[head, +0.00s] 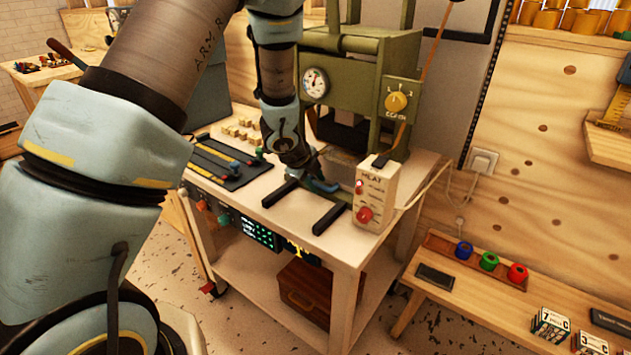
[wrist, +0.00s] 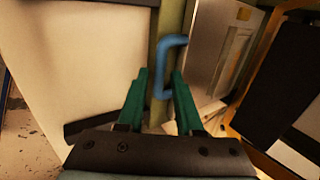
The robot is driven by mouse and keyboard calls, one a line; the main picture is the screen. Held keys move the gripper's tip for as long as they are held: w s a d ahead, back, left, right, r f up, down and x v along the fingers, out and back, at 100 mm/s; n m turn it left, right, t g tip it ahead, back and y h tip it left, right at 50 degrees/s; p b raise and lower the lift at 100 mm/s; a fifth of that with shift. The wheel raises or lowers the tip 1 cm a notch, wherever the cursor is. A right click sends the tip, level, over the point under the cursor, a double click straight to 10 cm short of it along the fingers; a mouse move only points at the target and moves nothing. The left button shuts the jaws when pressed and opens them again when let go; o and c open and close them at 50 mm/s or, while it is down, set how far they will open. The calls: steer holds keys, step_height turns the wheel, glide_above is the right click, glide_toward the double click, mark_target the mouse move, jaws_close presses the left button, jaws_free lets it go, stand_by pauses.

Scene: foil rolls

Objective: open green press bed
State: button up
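The green press (head: 350,60) stands on a pale workbench, with a round gauge (head: 315,83) and a yellow dial on its front. Two black rails (head: 332,217) stick out from under it toward the bench's front edge. My gripper (head: 312,178) is low at the press front, by the rails. In the wrist view a blue bracket-shaped handle (wrist: 168,62) stands against a green bar (wrist: 168,20), probably the bed's front edge. My teal fingers (wrist: 160,74) are open, one on each side of the handle's lower part, with gaps showing. My arm and gripper hide much of the bed.
A white control box with a red knob (head: 364,214) stands just right of the rails. A black tray with colored levers (head: 228,160) and small yellow blocks (head: 243,130) lie to the left. A low wooden bench (head: 500,285) with colored rolls stands at right.

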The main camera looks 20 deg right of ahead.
jaws_close()
stand_by(1.1)
